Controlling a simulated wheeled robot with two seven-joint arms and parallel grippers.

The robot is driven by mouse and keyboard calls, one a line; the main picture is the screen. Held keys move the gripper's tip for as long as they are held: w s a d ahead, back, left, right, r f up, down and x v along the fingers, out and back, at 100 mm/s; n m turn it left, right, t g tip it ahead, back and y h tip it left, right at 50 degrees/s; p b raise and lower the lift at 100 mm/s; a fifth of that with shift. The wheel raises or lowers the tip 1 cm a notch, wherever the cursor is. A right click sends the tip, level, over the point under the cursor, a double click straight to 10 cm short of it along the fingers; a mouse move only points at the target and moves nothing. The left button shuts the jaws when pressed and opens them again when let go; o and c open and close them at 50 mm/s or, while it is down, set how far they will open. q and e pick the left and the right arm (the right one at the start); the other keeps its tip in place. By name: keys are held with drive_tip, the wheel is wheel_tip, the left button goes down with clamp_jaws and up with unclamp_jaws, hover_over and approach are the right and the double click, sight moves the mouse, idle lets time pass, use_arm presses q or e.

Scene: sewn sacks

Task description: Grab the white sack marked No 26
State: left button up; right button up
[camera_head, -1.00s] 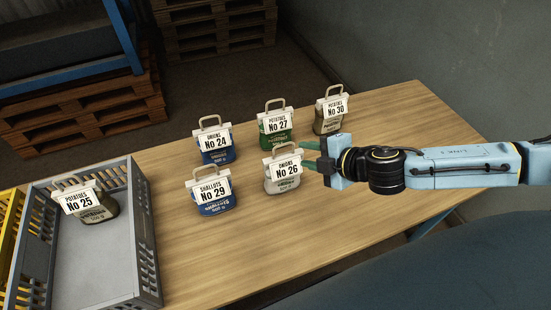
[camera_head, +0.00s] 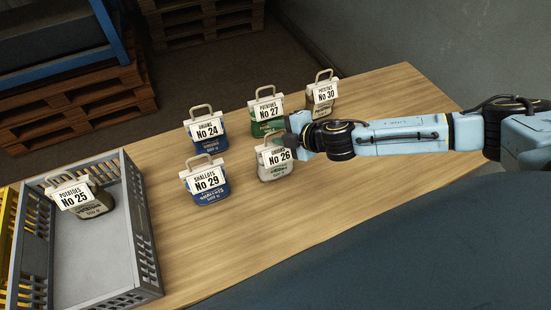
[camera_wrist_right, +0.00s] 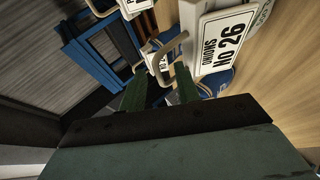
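The white sack marked No 26 (camera_head: 277,172) stands upright on the table, its tag reading "Onions No 26". Its tag and looped handle also show large in the right wrist view (camera_wrist_right: 224,44). My right gripper (camera_head: 288,138) is at the top of this sack, by its handle, coming from the right. In the right wrist view its two green fingers (camera_wrist_right: 161,88) are apart, with the handle close to their tips. I cannot tell whether the handle lies between them. My left gripper is not in view.
Sacks No 29 (camera_head: 208,195), No 24 (camera_head: 210,146), No 27 (camera_head: 262,128) and No 30 (camera_head: 322,108) stand close around on the wooden table (camera_head: 240,240). A grey crate (camera_head: 146,235) at the left holds sack No 25 (camera_head: 92,207). The table's front is clear.

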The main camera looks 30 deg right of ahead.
drive_tip(key=shift+x, duration=1.7)
clamp_jaws()
drive_tip(key=shift+r, duration=0.1)
